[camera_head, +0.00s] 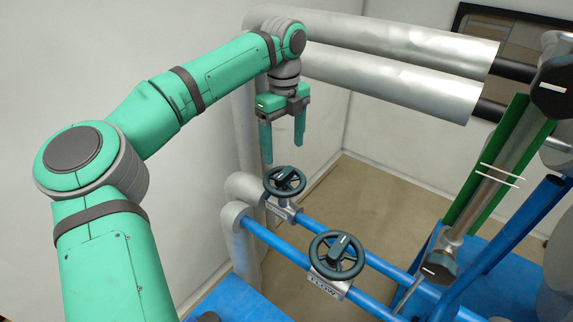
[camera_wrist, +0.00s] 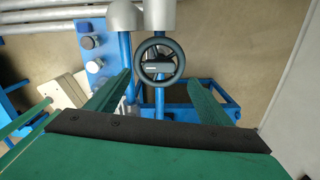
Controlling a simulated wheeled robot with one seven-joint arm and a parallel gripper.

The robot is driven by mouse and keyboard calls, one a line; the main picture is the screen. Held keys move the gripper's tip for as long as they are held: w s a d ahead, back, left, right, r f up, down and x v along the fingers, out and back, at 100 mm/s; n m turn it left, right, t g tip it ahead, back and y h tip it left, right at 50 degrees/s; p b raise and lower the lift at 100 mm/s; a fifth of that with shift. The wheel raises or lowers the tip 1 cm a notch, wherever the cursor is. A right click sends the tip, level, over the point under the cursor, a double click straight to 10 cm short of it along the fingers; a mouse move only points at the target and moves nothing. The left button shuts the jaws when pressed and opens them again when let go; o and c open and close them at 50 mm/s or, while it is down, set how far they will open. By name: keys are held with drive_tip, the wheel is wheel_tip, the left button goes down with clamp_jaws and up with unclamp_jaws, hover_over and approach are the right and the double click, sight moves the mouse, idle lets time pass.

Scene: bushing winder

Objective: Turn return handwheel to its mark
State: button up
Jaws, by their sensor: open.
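Two dark handwheels sit on blue pipes in the head view. The nearer handwheel (camera_head: 336,254) has a plate reading FLOW. The farther handwheel (camera_head: 285,181), apparently the return one, has a light mark on its hub; its plate is too small to read. My gripper (camera_head: 283,152) is open and empty, fingers pointing down, above the farther wheel and apart from it. In the wrist view, one handwheel (camera_wrist: 159,60) with a dark crossbar shows beyond and between the open fingers (camera_wrist: 160,82). No alignment mark on its rim is clear there.
Two silver pipes (camera_head: 390,75) run behind my wrist. The blue pipes (camera_head: 385,266) end in grey elbows by the wall. A blue frame with a green-sided column (camera_head: 490,165) stands at the right. Open floor (camera_head: 385,200) lies behind the wheels.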

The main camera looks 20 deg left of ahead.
sight(284, 172)
wheel_tip(284, 172, down, 8)
drive_tip(key=shift+s, duration=0.1)
idle(0.4)
drive_tip(key=c, duration=1.1)
